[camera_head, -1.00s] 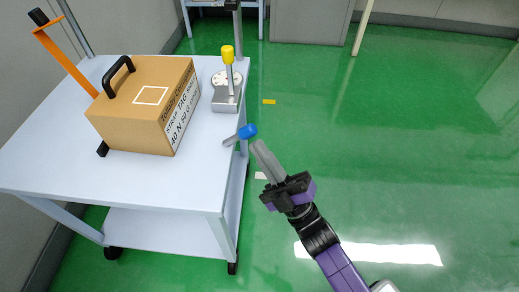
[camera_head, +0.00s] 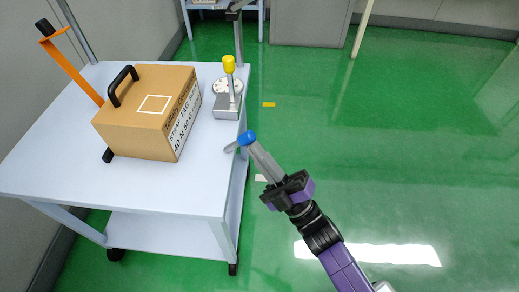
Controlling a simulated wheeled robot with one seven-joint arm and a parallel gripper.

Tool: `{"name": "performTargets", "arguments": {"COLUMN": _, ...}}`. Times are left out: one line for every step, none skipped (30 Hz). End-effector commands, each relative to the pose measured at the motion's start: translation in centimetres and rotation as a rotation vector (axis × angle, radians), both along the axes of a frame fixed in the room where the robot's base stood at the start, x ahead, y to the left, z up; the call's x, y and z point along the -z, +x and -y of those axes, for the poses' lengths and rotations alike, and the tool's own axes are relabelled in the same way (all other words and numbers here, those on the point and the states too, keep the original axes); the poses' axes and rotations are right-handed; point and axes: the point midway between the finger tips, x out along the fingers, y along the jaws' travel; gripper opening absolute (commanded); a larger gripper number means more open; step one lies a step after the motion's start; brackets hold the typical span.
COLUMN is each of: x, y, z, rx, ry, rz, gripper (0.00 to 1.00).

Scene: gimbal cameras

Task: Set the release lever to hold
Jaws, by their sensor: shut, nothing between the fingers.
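A short grey lever with a blue knob (camera_head: 248,138) sticks out at the right edge of the white cart top (camera_head: 150,190). A second, upright lever with a yellow knob (camera_head: 229,64) stands on a grey metal base with a round dial (camera_head: 227,86) farther back on the cart. The view does not show which of them is the release lever. My gripper (camera_head: 254,148) is shut and empty, reaching up from the lower right. Its fingertips are at the blue knob and appear to touch it; the exact contact is hard to see.
A brown box (camera_head: 150,110) with a black handle and printed text sits on the cart, left of the levers. An orange bar (camera_head: 72,68) rises behind it. A grey post (camera_head: 238,35) stands at the cart's back right. Green floor to the right is clear.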

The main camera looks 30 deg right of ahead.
Motion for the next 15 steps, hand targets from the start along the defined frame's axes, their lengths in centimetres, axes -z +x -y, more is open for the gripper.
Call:
{"name": "performTargets", "arguments": {"x": -0.9, "y": 0.0, "z": -0.1, "rx": -0.001, "ry": -0.016, "rz": -0.013, "gripper": 0.00}}
{"name": "performTargets", "arguments": {"x": -1.1, "y": 0.0, "z": -0.1, "rx": -0.002, "ry": -0.028, "rz": -0.021, "gripper": 0.00}}
{"name": "performTargets", "arguments": {"x": -1.3, "y": 0.0, "z": -0.1, "rx": -0.002, "ry": -0.045, "rz": -0.034, "gripper": 0.00}}
{"name": "performTargets", "arguments": {"x": -1.5, "y": 0.0, "z": -0.2, "rx": -0.001, "ry": -0.060, "rz": -0.044, "gripper": 0.00}}
{"name": "performTargets", "arguments": {"x": -1.7, "y": 0.1, "z": -0.2, "rx": -0.002, "ry": -0.075, "rz": -0.055, "gripper": 0.00}}
{"name": "performTargets", "arguments": {"x": -2.0, "y": 0.1, "z": -0.2, "rx": -0.001, "ry": -0.095, "rz": -0.070, "gripper": 0.00}}
{"name": "performTargets", "arguments": {"x": -2.1, "y": 0.2, "z": -0.3, "rx": -0.001, "ry": -0.111, "rz": -0.082, "gripper": 0.00}}
{"name": "performTargets", "arguments": {"x": -2.3, "y": 0.2, "z": -0.4, "rx": -0.002, "ry": -0.126, "rz": -0.093, "gripper": 0.00}}
{"name": "performTargets", "arguments": {"x": -2.5, "y": 0.2, "z": -0.5, "rx": -0.002, "ry": -0.147, "rz": -0.108, "gripper": 0.00}}
{"name": "performTargets", "arguments": {"x": -2.7, "y": 0.3, "z": -0.5, "rx": -0.002, "ry": -0.164, "rz": -0.119, "gripper": 0.00}}
{"name": "performTargets", "arguments": {"x": -2.8, "y": 0.3, "z": -0.5, "rx": -0.002, "ry": -0.179, "rz": -0.131, "gripper": 0.00}}
{"name": "performTargets", "arguments": {"x": -3.0, "y": 0.4, "z": -0.6, "rx": -0.002, "ry": -0.200, "rz": -0.145, "gripper": 0.00}}
{"name": "performTargets", "arguments": {"x": -3.1, "y": 0.4, "z": -0.7, "rx": -0.002, "ry": -0.215, "rz": -0.157, "gripper": 0.00}}
{"name": "performTargets", "arguments": {"x": -3.2, "y": 0.5, "z": -0.7, "rx": -0.002, "ry": -0.230, "rz": -0.168, "gripper": 0.00}}
{"name": "performTargets", "arguments": {"x": -3.4, "y": 0.5, "z": -0.8, "rx": -0.002, "ry": -0.251, "rz": -0.184, "gripper": 0.00}}
